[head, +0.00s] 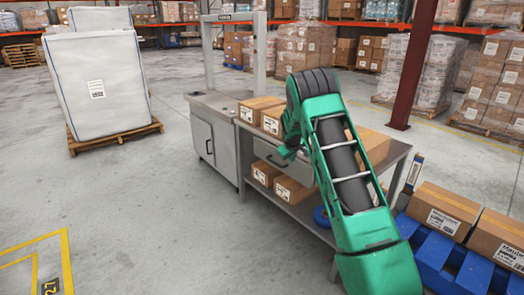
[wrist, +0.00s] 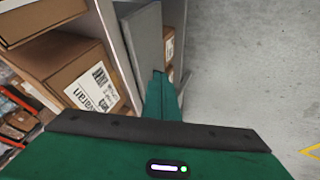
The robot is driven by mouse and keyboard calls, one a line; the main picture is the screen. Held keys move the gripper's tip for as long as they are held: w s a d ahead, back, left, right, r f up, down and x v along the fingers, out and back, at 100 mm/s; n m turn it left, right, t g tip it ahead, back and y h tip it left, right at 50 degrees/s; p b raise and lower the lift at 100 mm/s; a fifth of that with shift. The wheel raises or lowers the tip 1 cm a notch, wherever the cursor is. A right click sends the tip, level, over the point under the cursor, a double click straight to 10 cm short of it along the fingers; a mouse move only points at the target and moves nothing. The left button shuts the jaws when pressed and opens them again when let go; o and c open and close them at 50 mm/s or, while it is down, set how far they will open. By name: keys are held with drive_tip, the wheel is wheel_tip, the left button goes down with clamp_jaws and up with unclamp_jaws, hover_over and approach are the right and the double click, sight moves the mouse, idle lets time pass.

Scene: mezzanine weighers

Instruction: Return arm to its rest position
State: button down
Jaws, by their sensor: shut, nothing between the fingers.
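My green arm reaches over the front of a grey workbench (head: 390,160) in the head view. My gripper (head: 288,152) points down and left, in front of the bench's drawer front (head: 306,172). In the wrist view my gripper (wrist: 158,78) shows as green fingers closed together with nothing between them. Their tips are close to a grey panel edge (wrist: 146,45); I cannot tell whether they touch it.
Cardboard boxes (head: 260,108) stand on the bench, and more boxes (head: 294,190) sit on its lower shelf. A blue pallet (head: 433,255) with boxes is at the right. A white bulk bag (head: 98,85) stands at the left. The left foreground floor is clear.

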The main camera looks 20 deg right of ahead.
drive_tip(key=s+a+r+m+g+y, duration=0.1)
drive_tip(key=s+r+m, duration=0.1)
drive_tip(key=s+r, duration=0.6)
drive_tip(key=s+a+r+m+g, duration=0.1)
drive_tip(key=s+a+r, duration=0.15)
drive_tip(key=s, duration=0.95)
drive_tip(key=s+a+r+m+g+y, duration=0.1)
drive_tip(key=s+r+m, duration=0.1)
drive_tip(key=s+r, duration=0.65)
drive_tip(key=s+a+m+g+y, duration=0.1)
drive_tip(key=s+a, duration=0.3)
drive_tip(key=s, duration=0.7)
drive_tip(key=s+a+f+m+g, duration=0.1)
drive_tip(key=s+a, duration=0.3)
drive_tip(key=s, duration=0.7)
drive_tip(key=s+a+f+m+g+y, duration=0.1)
drive_tip(key=s+a, duration=0.3)
drive_tip(key=s, duration=0.8)
drive_tip(key=shift+a+y, duration=0.25)
drive_tip(key=shift+y, duration=0.05)
